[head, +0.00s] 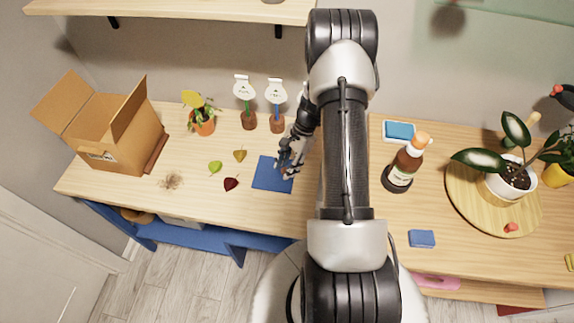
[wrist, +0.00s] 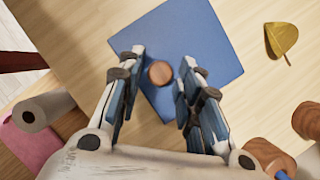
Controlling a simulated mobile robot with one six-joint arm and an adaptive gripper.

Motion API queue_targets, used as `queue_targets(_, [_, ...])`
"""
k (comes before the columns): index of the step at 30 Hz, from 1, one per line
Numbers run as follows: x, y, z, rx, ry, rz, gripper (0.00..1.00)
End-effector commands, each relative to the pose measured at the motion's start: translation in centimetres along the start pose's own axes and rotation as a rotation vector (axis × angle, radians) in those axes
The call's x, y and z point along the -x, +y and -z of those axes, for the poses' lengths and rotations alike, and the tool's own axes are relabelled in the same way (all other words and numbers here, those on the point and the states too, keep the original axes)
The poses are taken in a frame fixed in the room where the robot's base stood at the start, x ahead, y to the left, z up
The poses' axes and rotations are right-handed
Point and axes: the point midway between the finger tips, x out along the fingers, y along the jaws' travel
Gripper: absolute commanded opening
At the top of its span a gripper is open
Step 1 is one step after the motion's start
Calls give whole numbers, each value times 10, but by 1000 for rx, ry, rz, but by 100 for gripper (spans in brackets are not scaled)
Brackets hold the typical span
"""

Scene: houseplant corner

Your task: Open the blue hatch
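The blue hatch (head: 266,180) is a flat square panel lying flush-looking and closed on the wooden tabletop. In the wrist view the hatch (wrist: 205,45) has a round wooden knob (wrist: 160,73) on it. My gripper (head: 287,164) is above the right part of the hatch in the head view. In the wrist view my gripper (wrist: 162,64) is open, its two fingers on either side of the knob, with gaps visible on both sides. How high the fingertips are above the hatch is hard to tell.
An open cardboard box (head: 115,135) stands at left. A brown bottle (head: 404,170) and a blue sponge (head: 422,238) are to the right.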

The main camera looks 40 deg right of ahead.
Motion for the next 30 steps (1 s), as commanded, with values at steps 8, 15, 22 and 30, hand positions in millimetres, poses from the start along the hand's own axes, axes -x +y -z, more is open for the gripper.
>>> queue_targets(8, [0,0,0,0,0,0,12])
queue_targets(15, [0,0,0,0,0,0,0])
queue_targets(22, [0,0,0,0,0,0,0])
queue_targets(30, [10,22,21,-6,0,1,0])
